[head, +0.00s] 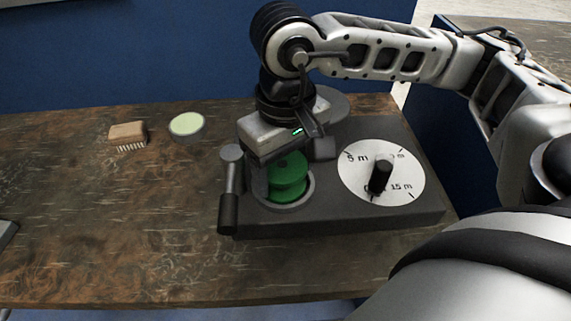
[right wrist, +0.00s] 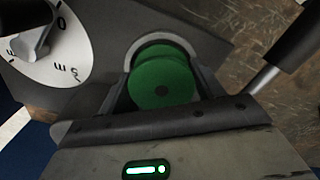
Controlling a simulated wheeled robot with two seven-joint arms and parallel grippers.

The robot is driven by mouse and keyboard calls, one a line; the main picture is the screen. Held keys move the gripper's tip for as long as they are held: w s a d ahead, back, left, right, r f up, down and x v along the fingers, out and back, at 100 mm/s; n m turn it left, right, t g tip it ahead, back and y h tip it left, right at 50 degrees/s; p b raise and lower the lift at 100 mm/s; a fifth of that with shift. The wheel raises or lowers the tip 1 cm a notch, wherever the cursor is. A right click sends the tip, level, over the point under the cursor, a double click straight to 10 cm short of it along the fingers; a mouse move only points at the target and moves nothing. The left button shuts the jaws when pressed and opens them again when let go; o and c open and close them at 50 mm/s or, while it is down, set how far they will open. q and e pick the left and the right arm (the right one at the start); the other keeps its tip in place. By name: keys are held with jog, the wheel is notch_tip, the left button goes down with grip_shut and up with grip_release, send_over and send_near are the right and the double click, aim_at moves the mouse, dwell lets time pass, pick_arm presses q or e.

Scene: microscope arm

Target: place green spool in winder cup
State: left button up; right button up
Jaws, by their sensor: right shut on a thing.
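The green spool (head: 288,178) stands upright at the round winder cup (head: 298,205) on the left part of the dark winder box (head: 345,218). The cup's grey rim shows around the spool's lower part; whether the spool rests on the cup's floor is hidden. My right gripper (head: 292,165) is above the cup, shut on the spool. In the right wrist view the spool (right wrist: 162,82) sits between my two fingers (right wrist: 160,92), with the pale cup rim (right wrist: 160,42) just beyond it.
A white dial (head: 350,160) with a black knob (head: 381,174) is right of the cup. A crank handle (head: 229,190) stands at the box's left side. A wooden brush (head: 127,134) and a round pale-green-topped container (head: 187,127) lie further left. The front left table (head: 110,230) is clear.

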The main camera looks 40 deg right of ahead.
aim_at(285, 167)
jog(key=o, duration=1)
jog(key=shift+r+p, duration=0.35)
jog(key=shift+p, duration=0.25)
notch_tip(285, 167, up, 12)
jog(key=shift+f, duration=0.2)
